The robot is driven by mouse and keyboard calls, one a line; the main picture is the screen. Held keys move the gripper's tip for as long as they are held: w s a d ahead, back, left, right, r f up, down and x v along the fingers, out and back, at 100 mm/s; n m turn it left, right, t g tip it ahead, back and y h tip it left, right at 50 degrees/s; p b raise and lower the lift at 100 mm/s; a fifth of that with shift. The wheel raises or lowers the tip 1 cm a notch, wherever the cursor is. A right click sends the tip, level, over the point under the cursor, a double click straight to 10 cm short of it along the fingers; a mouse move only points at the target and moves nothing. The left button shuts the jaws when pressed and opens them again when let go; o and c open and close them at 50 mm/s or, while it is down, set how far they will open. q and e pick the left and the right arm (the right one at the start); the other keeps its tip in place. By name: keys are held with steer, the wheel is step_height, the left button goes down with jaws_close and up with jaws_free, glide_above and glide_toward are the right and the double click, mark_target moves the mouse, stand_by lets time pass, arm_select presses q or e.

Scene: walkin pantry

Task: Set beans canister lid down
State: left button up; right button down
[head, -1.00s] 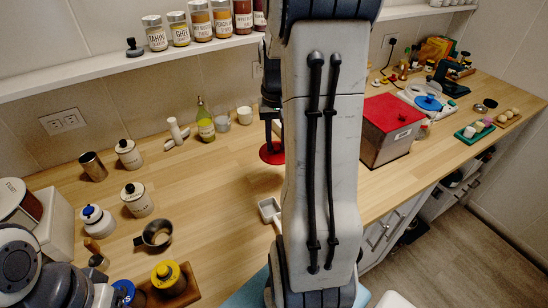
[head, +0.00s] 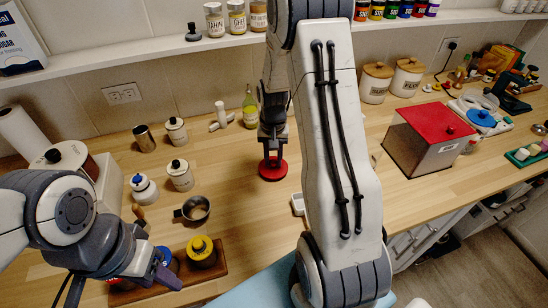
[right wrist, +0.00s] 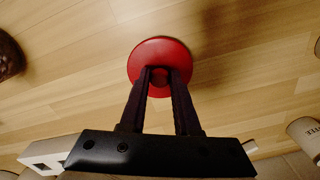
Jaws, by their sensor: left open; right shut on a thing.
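The round red lid (head: 272,169) is in my right gripper (head: 271,150), low over the wooden counter near the middle. The lid lies flat with its red face up, and it also shows in the right wrist view (right wrist: 160,53). There the fingers of the right gripper (right wrist: 160,75) are shut on the knob at its centre. I cannot tell whether the lid touches the counter. Two white canisters with wooden lids (head: 376,82) stand at the back right; their labels are partly legible. My left gripper (head: 165,274) is open and empty at the lower left, near the yellow-lidded jar.
A wooden tray (head: 214,268) holds the yellow-lidded jar (head: 201,250). A red-topped box (head: 430,150) stands to the right. The counter around the lid is clear.

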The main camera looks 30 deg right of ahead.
steer(key=shift+f, duration=0.25)
steer(key=shift+f, duration=0.15)
steer(key=c, duration=0.6)
jaws_free()
steer(key=shift+c, duration=0.2)
